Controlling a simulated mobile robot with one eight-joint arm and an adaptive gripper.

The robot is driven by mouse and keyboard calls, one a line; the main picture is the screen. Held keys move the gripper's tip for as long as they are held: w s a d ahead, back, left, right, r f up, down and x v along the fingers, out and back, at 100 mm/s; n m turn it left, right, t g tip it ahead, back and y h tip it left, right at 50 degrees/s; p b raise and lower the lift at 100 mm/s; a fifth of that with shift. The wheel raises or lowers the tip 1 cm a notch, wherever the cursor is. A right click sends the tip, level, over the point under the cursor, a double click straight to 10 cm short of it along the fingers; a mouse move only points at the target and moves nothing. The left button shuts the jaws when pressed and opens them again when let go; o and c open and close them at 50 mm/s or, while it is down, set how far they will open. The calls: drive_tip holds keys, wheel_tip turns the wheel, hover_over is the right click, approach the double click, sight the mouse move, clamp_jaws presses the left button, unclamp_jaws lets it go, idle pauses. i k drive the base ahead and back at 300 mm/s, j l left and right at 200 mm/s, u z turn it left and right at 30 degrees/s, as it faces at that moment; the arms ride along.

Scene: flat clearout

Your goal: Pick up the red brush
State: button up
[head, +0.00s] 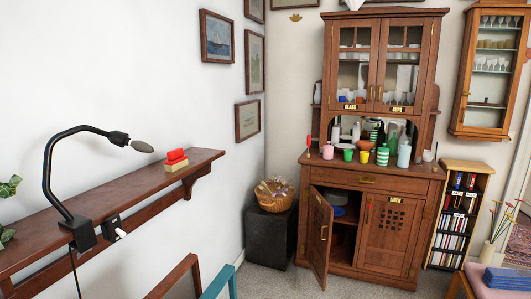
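The red brush (175,157) appears to be the small block with a red top and a cream lower part in the head view. It lies on the dark wooden wall shelf (125,185), near the shelf's far right end. Nothing covers it from this side. My gripper is not in view.
A black gooseneck lamp (62,185) is clamped to the shelf's front edge, its head hanging near the brush. Wooden (178,277) and teal (219,284) frames rise below the shelf. A cabinet (390,225) with its left door open and a basket (275,196) on a black box stand beyond.

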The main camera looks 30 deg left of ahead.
sight(177, 160)
drive_tip(key=i+u, duration=0.25)
drive_tip(key=i, duration=0.35)
drive_tip(key=i+l+u, duration=0.1)
drive_tip(key=i+u, duration=0.2)
drive_tip(key=i, duration=0.25)
drive_tip(key=i+l+u, duration=0.25)
drive_tip(key=i, duration=0.3)
drive_tip(key=i+j+u, duration=0.15)
drive_tip(key=i+u, duration=0.5)
drive_tip(key=u, duration=0.3)
drive_tip(key=i+u, duration=0.45)
drive_tip(key=i+l+u, duration=0.25)
drive_tip(key=u, duration=0.2)
drive_tip(key=i+l+u, duration=0.25)
drive_tip(key=u, duration=0.25)
